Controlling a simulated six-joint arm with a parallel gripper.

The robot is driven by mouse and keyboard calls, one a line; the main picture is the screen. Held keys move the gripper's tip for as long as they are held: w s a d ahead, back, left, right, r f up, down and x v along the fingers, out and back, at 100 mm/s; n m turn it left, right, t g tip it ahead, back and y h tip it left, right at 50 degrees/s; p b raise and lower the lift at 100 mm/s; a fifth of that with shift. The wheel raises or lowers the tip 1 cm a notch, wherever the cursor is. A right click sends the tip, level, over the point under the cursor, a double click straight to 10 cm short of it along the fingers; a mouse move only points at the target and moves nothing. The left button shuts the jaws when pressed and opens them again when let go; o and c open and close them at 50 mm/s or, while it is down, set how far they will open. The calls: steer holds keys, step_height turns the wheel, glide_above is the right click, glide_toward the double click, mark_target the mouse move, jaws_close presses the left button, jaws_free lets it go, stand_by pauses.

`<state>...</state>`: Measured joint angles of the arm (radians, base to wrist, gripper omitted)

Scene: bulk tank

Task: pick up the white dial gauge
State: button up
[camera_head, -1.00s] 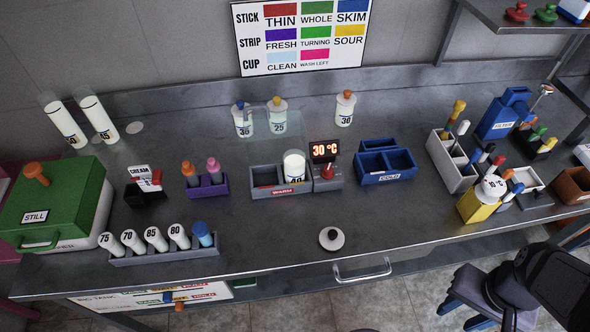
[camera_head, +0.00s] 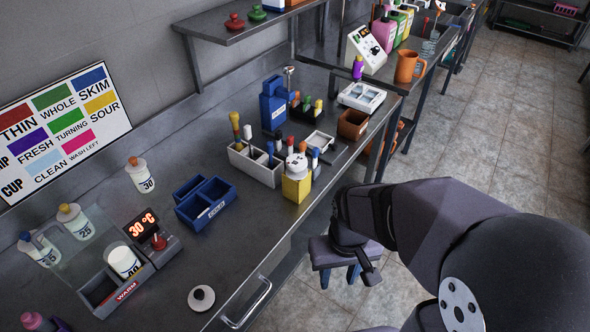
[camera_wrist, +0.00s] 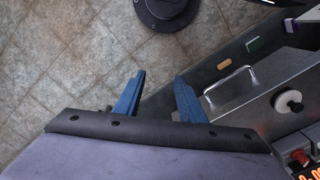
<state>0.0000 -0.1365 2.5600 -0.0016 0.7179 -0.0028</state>
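A white round piece with dark marks (camera_head: 297,162) sits at the top of a yellow block (camera_head: 296,187) near the counter's front edge; it looks like the dial gauge, but its face is too small to read. My gripper (camera_head: 339,276) is out in front of the counter, over the floor, to the right of and nearer than the yellow block. Its two blue fingers also show in the wrist view (camera_wrist: 158,92), apart with nothing between them. The white gauge is not seen in the wrist view.
A white knobbed disc (camera_head: 201,298) lies near the front edge, by a drawer handle (camera_head: 247,303). A grey rack with coloured-top sticks (camera_head: 256,168) stands left of the yellow block. A blue bin (camera_head: 206,203) and a 30 °C display unit (camera_head: 154,240) stand further left.

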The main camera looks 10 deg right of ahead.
stand_by(0.3)
steer(key=o, duration=0.7)
steer(key=shift+o, duration=0.2)
steer(key=w+a+r+t+p, duration=0.1)
steer(key=w+r, duration=0.3)
steer(key=w, duration=0.5)
steer(key=w+a+r+m+t+p, duration=0.1)
steer(key=w+r, duration=0.3)
steer(key=w, duration=0.5)
steer(key=w+a+r+m+t+h+p, duration=0.1)
steer(key=w+a+r+t+p, duration=0.1)
steer(key=w, duration=0.7)
steer(key=shift+w+a+r+p, duration=0.15)
steer(key=shift+a+r+p, duration=0.2)
steer(key=shift+r+p, duration=0.65)
steer(key=shift+r, duration=0.2)
